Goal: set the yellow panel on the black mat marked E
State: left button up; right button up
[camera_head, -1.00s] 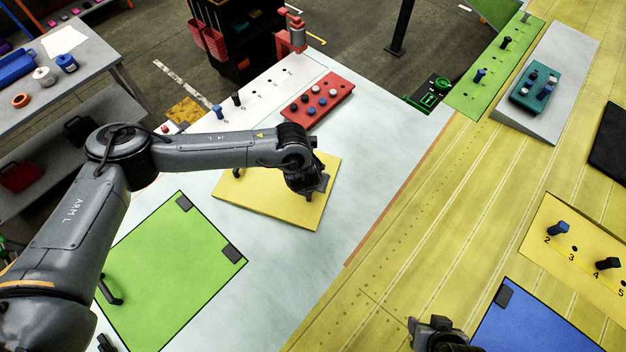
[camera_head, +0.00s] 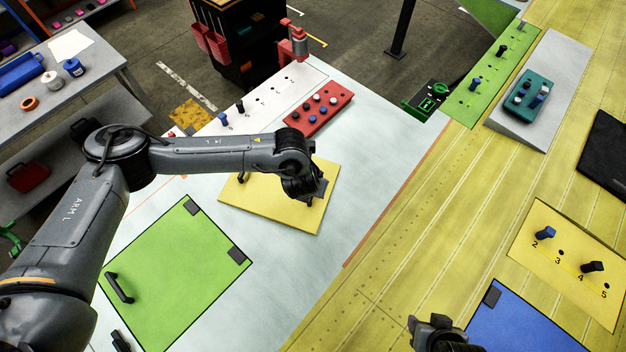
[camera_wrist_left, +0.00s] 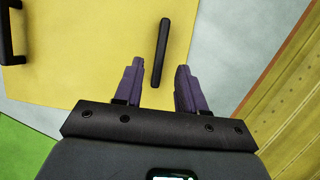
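The yellow panel (camera_head: 270,208) lies on the pale table top, with a dark handle near its left corner and another near its right side. My left gripper (camera_head: 314,192) is over the right side of the panel. In the left wrist view the gripper (camera_wrist_left: 158,82) is open, its two purple fingers apart. A black bar handle (camera_wrist_left: 161,50) lies in line with the gap between them, with no visible grip on it. A black mat (camera_head: 606,158) lies at the right edge; no letter E is legible. My right gripper (camera_head: 432,328) is at the bottom edge, its fingers unclear.
A green panel (camera_head: 175,270) with a handle lies left of the yellow panel. A red block with knobs (camera_head: 318,108) stands behind it. On the yellow ribbed surface to the right are a blue panel (camera_head: 525,325), a numbered yellow board (camera_head: 570,265) and a grey wedge (camera_head: 565,75).

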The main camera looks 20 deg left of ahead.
pick_arm(q)
jog(key=p+v, duration=0.3)
jog(key=v, duration=0.1)
jog(key=shift+w+r, duration=0.1)
jog(key=s+d+r+n+t+h, duration=0.1)
jog(key=s+d+r+n+h, duration=0.35)
jog(key=d, duration=0.55)
jog(key=s+d+r+n+t+h, duration=0.1)
jog(key=s+d+r+n+h, duration=0.25)
jog(key=s+d+n, duration=0.45)
jog(key=a+n+y, duration=0.4)
jog(key=a+n, duration=0.5)
jog(key=n, duration=0.2)
pick_arm(e)
notch_tip(320, 180, up, 5)
jog(key=shift+f, duration=0.15)
jog(key=shift+c, duration=0.4)
pick_arm(q)
jog(key=s+a+f+n+g+y, duration=0.1)
jog(key=s+a+f+n, duration=0.1)
jog(key=s+a+n, duration=0.3)
jog(key=s+a+f+n+g+y, duration=0.2)
jog(key=s+a+n, duration=0.3)
jog(key=a, duration=0.6)
jog(key=shift+s+a+f, duration=0.2)
jog(key=shift+a+f, duration=0.1)
jog(key=shift+f, duration=0.2)
